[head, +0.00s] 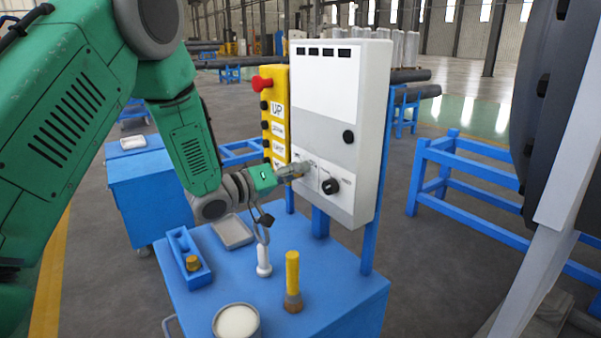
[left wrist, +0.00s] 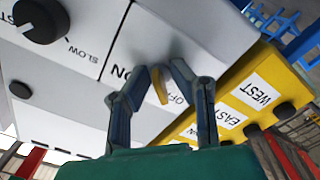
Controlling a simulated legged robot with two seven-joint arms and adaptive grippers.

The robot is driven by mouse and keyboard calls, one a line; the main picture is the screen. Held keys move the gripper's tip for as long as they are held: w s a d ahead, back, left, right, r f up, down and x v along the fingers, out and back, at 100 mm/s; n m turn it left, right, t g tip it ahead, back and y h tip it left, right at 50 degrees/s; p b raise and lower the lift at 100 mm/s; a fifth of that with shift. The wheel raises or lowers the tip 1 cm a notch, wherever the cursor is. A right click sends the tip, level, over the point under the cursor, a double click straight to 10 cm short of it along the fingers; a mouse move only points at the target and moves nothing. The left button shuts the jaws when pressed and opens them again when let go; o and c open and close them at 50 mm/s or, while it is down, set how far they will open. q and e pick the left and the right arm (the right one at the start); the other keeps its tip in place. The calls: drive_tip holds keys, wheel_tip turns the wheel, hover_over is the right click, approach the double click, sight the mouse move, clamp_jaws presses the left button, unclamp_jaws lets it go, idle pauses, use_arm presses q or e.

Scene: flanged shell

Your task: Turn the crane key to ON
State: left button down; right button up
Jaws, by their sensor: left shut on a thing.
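The white control box (head: 328,85) stands upright at the back of the blue cart. My left gripper (head: 304,168) reaches its lower front, left of a black knob (head: 330,186). In the left wrist view my left gripper (left wrist: 161,68) has its fingertips closed around a small yellowish crane key (left wrist: 160,86) at the panel. The letters ON show left of the key and OFF on its right, both partly covered by the fingers. In the head view the gripper hides the key. My right gripper is not in view.
A yellow pendant (head: 275,110) with a red button hangs left of the box. On the blue cart (head: 310,265) are a brush with a yellow handle (head: 292,275), a round tin (head: 237,322), a white-handled tool (head: 263,262) and a blue holder (head: 188,258).

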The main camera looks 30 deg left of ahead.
use_arm(q)
drive_tip(key=shift+a+r, duration=0.25)
idle(1.3)
drive_tip(key=c, duration=1.7)
unclamp_jaws()
drive_tip(key=shift+s+a+f, duration=0.2)
drive_tip(key=shift+s+a, duration=0.2)
drive_tip(key=shift+a, duration=0.05)
drive_tip(key=v, duration=1.1)
drive_tip(key=shift+s, duration=0.2)
drive_tip(key=shift+d, duration=0.1)
